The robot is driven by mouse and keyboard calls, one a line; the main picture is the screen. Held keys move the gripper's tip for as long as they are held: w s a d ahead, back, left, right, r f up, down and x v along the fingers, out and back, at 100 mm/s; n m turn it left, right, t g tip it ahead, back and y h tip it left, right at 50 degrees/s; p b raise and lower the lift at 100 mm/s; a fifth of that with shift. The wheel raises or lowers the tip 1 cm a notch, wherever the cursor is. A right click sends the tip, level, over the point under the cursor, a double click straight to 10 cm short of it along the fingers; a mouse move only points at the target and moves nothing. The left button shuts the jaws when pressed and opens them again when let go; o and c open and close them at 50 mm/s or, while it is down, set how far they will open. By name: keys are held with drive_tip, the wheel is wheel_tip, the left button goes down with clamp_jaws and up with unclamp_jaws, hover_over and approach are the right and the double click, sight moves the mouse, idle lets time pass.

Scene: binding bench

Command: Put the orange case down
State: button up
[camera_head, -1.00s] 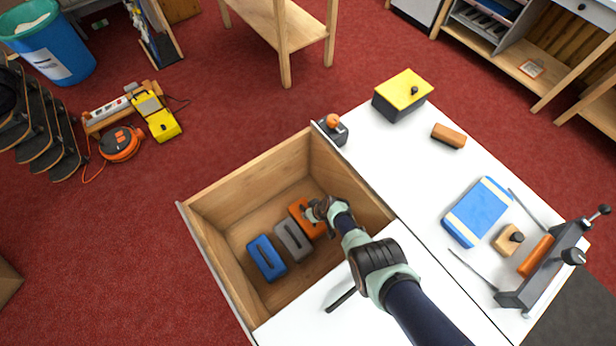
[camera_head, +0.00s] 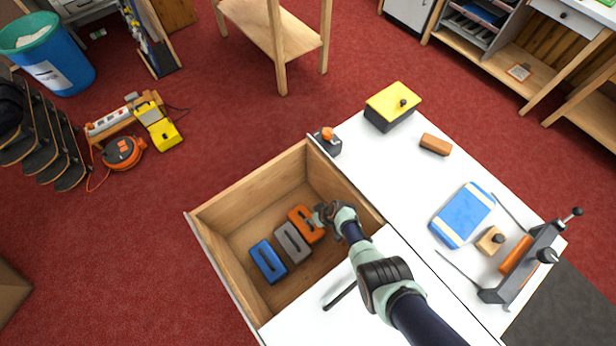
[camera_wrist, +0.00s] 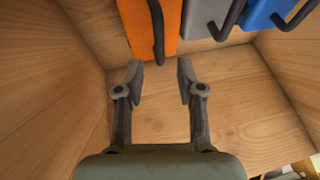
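The orange case (camera_head: 305,224) stands in the open wooden drawer, at the right end of a row with a grey case and a blue case. In the wrist view, the orange case (camera_wrist: 142,30) has a dark handle at the top of the picture. My gripper (camera_head: 319,217) is down in the drawer beside the orange case. In the wrist view, my gripper (camera_wrist: 160,75) has its two fingers apart with bare drawer wood between them. The fingertips are just short of the case's handle, and nothing is held.
The grey case (camera_head: 292,242) and blue case (camera_head: 268,262) stand beside the orange one. The drawer walls (camera_head: 250,182) rise close around. A white bench top (camera_head: 390,165) adjoins, bearing a yellow-lidded box (camera_head: 392,106), a blue book (camera_head: 463,215) and a clamp frame (camera_head: 530,262).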

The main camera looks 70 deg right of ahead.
drive_tip(key=p+v, duration=0.2)
drive_tip(key=v, duration=0.2)
drive_tip(key=shift+s+r, duration=0.15)
drive_tip(key=shift+r, duration=0.05)
drive_tip(key=w+a+r+n+t, duration=0.1)
drive_tip(key=w+a+r+n, duration=0.1)
drive_tip(key=w+a+r, duration=0.6)
drive_tip(key=w+a+r+n+t, duration=0.1)
drive_tip(key=w+a+r+n, duration=0.1)
drive_tip(key=w+r, duration=0.7)
drive_tip(key=w+a+r+n+t, duration=0.2)
drive_tip(key=w+a+r, duration=0.25)
drive_tip(key=r, duration=0.75)
drive_tip(key=s+a+r+t, duration=0.2)
drive_tip(key=s+a+r, duration=0.1)
drive_tip(key=a+r, duration=0.6)
drive_tip(key=s+a+r+t, duration=0.1)
drive_tip(key=s+a+r, duration=0.2)
drive_tip(key=a+r, duration=0.7)
wheel_tip(320, 180, up, 4)
drive_tip(key=shift+f+n+t+y, duration=0.1)
drive_tip(key=shift+n+t+y, duration=0.2)
drive_tip(key=shift+n+t, duration=0.1)
